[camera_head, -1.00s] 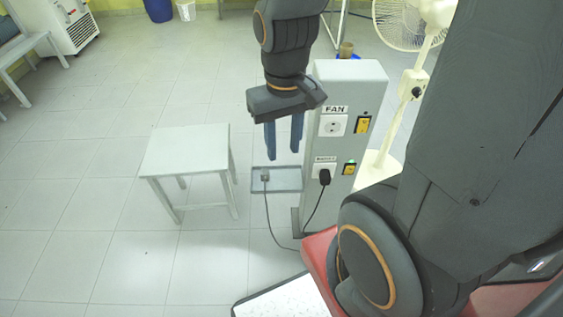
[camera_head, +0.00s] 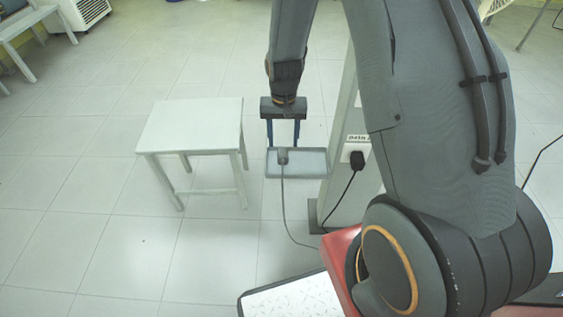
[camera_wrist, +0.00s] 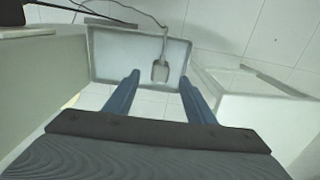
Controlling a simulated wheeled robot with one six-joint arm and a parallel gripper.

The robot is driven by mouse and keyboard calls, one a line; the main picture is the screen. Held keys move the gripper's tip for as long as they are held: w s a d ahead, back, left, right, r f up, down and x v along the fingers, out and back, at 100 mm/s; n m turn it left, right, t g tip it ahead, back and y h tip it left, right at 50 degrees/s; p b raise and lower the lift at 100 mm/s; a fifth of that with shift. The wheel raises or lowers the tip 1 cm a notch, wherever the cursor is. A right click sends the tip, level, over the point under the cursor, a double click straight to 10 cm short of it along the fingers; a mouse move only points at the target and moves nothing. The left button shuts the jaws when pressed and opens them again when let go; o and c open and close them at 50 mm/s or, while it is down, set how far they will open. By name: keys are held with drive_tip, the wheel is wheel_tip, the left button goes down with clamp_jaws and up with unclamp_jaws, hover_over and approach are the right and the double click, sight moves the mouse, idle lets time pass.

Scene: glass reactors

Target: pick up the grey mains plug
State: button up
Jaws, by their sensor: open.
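The grey mains plug (camera_head: 283,156) lies on a shallow grey tray (camera_head: 310,164), with its grey cord running down over the tray's near edge. In the wrist view the plug (camera_wrist: 160,71) sits in the tray (camera_wrist: 115,60), beyond the fingertips and between their lines, nearer the right finger. My gripper (camera_head: 283,143) is open and empty, its two blue fingers pointing down at the tray's far side. In the wrist view my gripper (camera_wrist: 160,82) shows both fingers apart. How high the fingertips are above the tray is hard to tell.
A grey pillar (camera_head: 339,190) stands right of the tray, with a black plug (camera_head: 357,160) and its cord in it. A small grey table (camera_head: 190,125) stands left of the tray. A white patterned surface (camera_head: 295,300) is at the front. Open floor lies to the left.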

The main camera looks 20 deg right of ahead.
sight(283, 152)
drive_tip(key=f, duration=0.6)
drive_tip(key=f+b, duration=0.1)
drive_tip(key=f, duration=0.1)
drive_tip(key=shift+w+f, duration=0.35)
drive_tip(key=shift+f, duration=0.05)
drive_tip(key=c, duration=1.3)
drive_tip(key=shift+o, duration=0.2)
wheel_tip(283, 152, up, 10)
drive_tip(key=shift+f+p, duration=0.2)
drive_tip(key=shift+p, duration=0.4)
drive_tip(key=shift+s+a+r+p, duration=0.15)
drive_tip(key=shift+s+r+p, duration=0.25)
drive_tip(key=shift+s+r, duration=0.1)
drive_tip(key=s+a+r+p, duration=0.2)
drive_tip(key=s+p, duration=0.2)
drive_tip(key=s, duration=0.1)
drive_tip(key=shift+s+r+p, duration=0.25)
drive_tip(key=shift+s+p, duration=0.1)
drive_tip(key=shift+p, duration=0.05)
